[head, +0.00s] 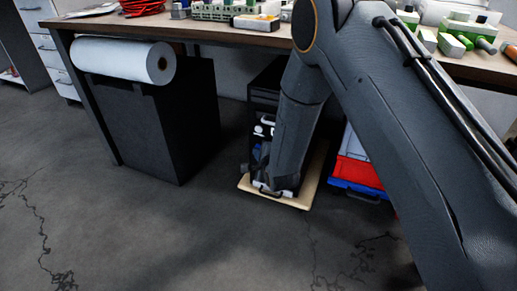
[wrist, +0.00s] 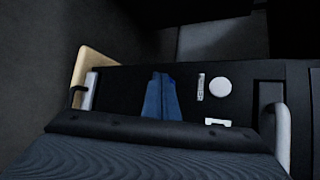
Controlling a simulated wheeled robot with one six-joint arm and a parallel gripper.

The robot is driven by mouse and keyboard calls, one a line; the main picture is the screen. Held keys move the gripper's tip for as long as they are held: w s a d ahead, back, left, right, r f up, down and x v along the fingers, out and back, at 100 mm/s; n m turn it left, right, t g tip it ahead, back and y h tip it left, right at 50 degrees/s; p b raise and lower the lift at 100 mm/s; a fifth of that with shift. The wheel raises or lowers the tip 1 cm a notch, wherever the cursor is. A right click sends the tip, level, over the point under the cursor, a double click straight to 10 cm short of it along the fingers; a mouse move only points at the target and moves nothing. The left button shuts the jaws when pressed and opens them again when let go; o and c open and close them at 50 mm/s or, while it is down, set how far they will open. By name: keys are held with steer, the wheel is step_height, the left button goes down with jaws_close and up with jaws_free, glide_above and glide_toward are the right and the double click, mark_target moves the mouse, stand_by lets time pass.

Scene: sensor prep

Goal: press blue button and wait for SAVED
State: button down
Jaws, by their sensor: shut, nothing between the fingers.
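My gripper (head: 261,174) is shut and empty, low over the front part of the device; contact is unclear. No SAVED text is readable.
The device stands on a pale wooden board (head: 298,202), with a handle (wrist: 283,138) at one end. A black cabinet (head: 160,125) is to the left and a red and blue box (head: 357,172) to the right. The bench top (head: 215,31) overhangs. The floor in front is clear.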

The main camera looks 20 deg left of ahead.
steer(key=shift+w, duration=0.25)
steer(key=shift+s, duration=0.15)
stand_by(0.4)
steer(key=shift+s+p, duration=0.5)
steer(key=shift+s, duration=0.2)
steer(key=s+p, duration=0.2)
steer(key=s, duration=0.3)
steer(key=shift+a+p, duration=0.2)
steer(key=shift+p, duration=0.15)
steer(key=shift+r, duration=0.1)
stand_by(0.5)
